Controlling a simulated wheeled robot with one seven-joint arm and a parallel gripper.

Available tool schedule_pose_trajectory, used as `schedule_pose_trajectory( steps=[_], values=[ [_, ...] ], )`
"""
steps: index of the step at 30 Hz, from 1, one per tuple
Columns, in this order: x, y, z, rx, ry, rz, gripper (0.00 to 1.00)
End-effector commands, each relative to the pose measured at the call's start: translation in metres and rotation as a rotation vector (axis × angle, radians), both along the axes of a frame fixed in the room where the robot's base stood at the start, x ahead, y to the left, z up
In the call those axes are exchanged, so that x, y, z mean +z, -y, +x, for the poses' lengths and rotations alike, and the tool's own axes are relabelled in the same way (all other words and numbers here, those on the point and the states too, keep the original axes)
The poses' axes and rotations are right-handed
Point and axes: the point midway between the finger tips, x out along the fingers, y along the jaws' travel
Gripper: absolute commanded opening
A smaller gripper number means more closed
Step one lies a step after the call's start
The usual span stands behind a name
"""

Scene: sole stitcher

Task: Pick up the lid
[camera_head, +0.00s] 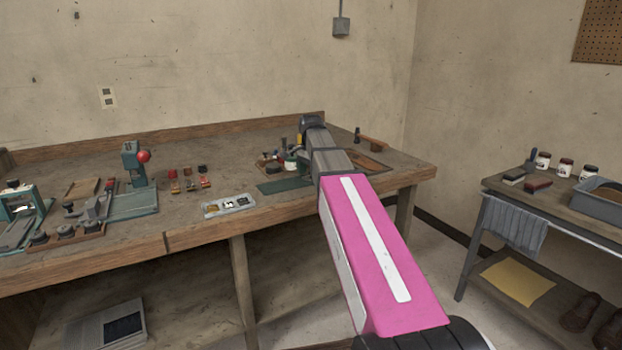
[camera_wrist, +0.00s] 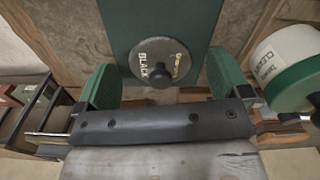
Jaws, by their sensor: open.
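The lid (camera_wrist: 146,54) shows in the wrist view as a round grey disc with a dark centre knob and lettering that includes "BLACK". It lies over a dark green surface (camera_wrist: 203,18). My gripper (camera_wrist: 164,80) is open, with one green finger on each side of the lid's near part. The fingers look apart from the lid, with a gap on both sides; the height between them is hard to tell. In the head view my arm reaches over the right part of the workbench, and I cannot make out the lid there.
A white and green container (camera_wrist: 285,68) with lettering stands close to the right finger. Dark box-like items (camera_wrist: 38,108) are left of the left finger. A side table (camera_head: 560,205) stands right.

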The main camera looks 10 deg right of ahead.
Motion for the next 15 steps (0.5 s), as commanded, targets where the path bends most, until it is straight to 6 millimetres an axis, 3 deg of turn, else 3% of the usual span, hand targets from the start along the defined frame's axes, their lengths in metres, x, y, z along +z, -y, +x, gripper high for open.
schedule_pose_trajectory(
  steps=[1,5,15],
  values=[
    [0.0001,0.0000,0.0000,0.000,0.000,0.000,0.85],
    [0.0001,0.0001,0.0000,0.000,0.000,0.000,0.42],
    [0.0004,0.0000,0.0000,0.000,-0.001,0.000,0.41]
  ],
)
